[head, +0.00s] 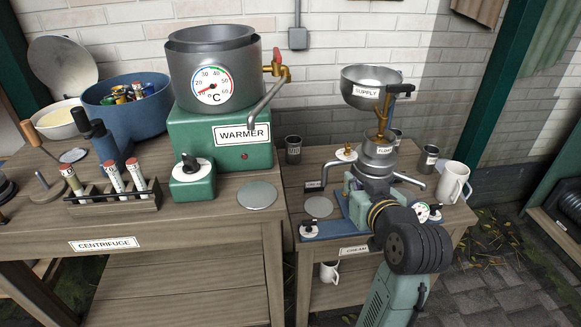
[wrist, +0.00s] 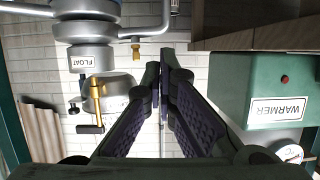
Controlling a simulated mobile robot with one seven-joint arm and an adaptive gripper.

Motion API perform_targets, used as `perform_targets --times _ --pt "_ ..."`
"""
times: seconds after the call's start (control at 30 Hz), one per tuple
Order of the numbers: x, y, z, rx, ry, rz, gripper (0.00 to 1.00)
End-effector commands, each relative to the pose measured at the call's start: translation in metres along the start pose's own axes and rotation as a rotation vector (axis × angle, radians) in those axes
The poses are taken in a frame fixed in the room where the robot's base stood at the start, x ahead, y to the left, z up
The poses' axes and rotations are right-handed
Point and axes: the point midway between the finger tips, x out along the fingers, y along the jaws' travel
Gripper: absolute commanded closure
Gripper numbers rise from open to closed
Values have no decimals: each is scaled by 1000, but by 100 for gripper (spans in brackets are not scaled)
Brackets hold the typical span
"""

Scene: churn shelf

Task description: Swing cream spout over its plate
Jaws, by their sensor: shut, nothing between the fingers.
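The separator (head: 376,165) stands on the small table, with a FLOAT band under the SUPPLY bowl. A grey spout (head: 333,164) reaches out to its left and another spout (head: 408,180) to its right. I cannot tell for sure which is the cream spout. A round grey plate (head: 319,207) lies on the table at the front left, below the left spout's side. In the wrist view my gripper (wrist: 164,72) is shut and empty, its fingertips apart from the nearby spout (wrist: 160,25). In the head view my arm's dark wrist hides the separator's front right and my fingers.
A CREAM label (head: 355,250) is on the small table's front. The green warmer (head: 220,140) and another round plate (head: 257,195) are on the left table. A white mug (head: 453,182) and small dark cups, one a cup (head: 293,149), stand around the separator.

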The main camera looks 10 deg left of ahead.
Motion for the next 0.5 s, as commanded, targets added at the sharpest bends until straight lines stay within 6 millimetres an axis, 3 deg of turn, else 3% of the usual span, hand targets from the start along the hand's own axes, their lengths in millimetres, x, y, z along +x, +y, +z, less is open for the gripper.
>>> perform_targets --times 0.17,0.27,0.5 --pt "-5 2 8 -17 -6 -1 100" --pt "7 1 7 -16 -7 -4 100" --pt "57 0 6 -15 -8 -5 100"
